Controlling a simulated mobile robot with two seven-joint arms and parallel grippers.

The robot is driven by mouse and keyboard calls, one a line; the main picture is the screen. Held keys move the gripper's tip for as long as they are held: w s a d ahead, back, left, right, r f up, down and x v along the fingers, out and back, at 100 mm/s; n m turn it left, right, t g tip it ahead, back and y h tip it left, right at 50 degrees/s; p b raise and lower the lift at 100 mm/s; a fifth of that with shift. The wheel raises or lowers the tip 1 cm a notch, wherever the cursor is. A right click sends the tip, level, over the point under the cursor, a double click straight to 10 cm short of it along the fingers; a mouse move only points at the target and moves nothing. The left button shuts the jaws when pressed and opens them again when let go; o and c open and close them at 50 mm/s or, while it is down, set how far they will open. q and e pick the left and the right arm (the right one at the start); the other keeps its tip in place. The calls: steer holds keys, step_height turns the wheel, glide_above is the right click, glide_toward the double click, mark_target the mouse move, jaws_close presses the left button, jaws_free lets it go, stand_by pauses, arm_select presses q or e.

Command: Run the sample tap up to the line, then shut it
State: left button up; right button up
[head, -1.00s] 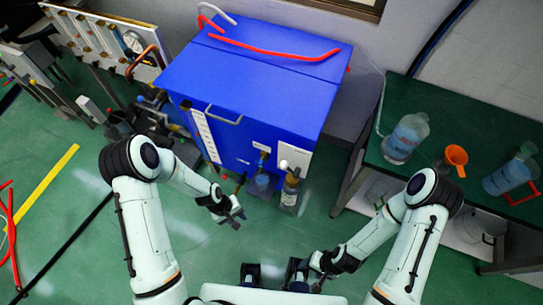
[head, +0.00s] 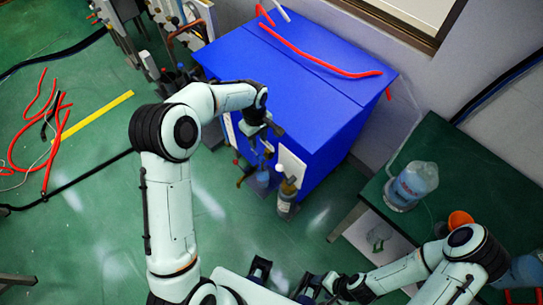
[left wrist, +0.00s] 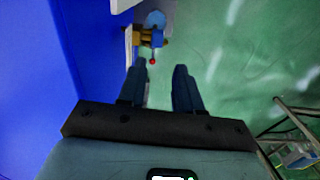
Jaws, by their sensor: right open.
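The blue cabinet (head: 300,75) carries a small tap (head: 267,152) low on its front. A small blue-tinted vessel (head: 262,178) shows below the tap; its line and fill level are too small to read. In the left wrist view the brass-coloured tap (left wrist: 148,40) has a red-tipped handle (left wrist: 152,61), with the blue vessel (left wrist: 155,19) beyond. My left gripper (head: 272,130) is by the cabinet front, above the tap. Its fingers (left wrist: 162,75) are apart and empty, the left fingertip close to the red tip. My right gripper (head: 330,291) is open, low in the head view, away from the cabinet.
An amber bottle (head: 287,198) stands right of the vessel, by a white panel (head: 291,163). A green table (head: 432,160) at right holds a clear bottle (head: 412,184) and an orange funnel (head: 460,219). Red hoses (head: 40,140) lie on the left floor. Open floor lies before the cabinet.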

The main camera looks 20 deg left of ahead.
mark_target(260, 156)
arm_select(q)
steer(key=shift+n, duration=0.3)
steer(key=f, duration=1.1)
steer(key=shift+w+f, duration=0.3)
steer(key=shift+f, duration=0.05)
steer(key=shift+a, duration=0.1)
jaws_close()
